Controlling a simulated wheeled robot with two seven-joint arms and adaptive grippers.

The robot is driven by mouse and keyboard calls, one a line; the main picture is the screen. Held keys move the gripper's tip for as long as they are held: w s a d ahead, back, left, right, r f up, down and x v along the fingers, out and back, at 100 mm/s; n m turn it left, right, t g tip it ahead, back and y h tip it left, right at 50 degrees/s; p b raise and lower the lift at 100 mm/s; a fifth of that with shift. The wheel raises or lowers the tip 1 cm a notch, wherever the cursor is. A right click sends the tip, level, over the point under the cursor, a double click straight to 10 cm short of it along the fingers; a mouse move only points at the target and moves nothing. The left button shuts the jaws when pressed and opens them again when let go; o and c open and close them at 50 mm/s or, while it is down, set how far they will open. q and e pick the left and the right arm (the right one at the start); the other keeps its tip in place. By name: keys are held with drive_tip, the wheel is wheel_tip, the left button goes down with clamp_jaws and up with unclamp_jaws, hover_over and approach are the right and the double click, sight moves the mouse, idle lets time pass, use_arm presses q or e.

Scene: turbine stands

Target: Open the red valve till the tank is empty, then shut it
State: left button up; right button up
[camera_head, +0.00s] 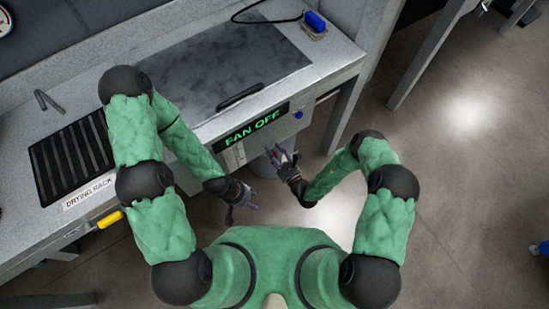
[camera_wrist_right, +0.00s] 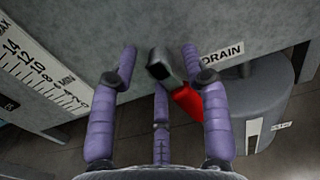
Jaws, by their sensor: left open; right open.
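The red valve handle (camera_wrist_right: 187,103) shows in the right wrist view, below a dark grey block (camera_wrist_right: 160,67) on the bench front, beside the "DRAIN" label (camera_wrist_right: 222,52). The tank's level scale (camera_wrist_right: 42,70), with MAX and MIN marks, is on the left of that view. My right gripper (camera_head: 279,153) is open in front of the bench. Its purple fingers (camera_wrist_right: 158,62) are spread around the block and handle; I cannot tell whether they touch. My left gripper (camera_head: 249,203) is open and empty, below the right one. The liquid level is not clear.
A grey round container (camera_wrist_right: 252,92) stands under the drain side. The bench carries a drying rack (camera_head: 72,162), a bent tap (camera_head: 48,101) and a "FAN OFF" display (camera_head: 252,127). A yellow handle (camera_head: 110,219) is on the bench front.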

drive_tip(key=shift+w+a, duration=0.1)
drive_tip(key=shift+w, duration=0.05)
idle(0.4)
clamp_jaws()
unclamp_jaws()
idle(0.3)
drive_tip(key=v, duration=1.2)
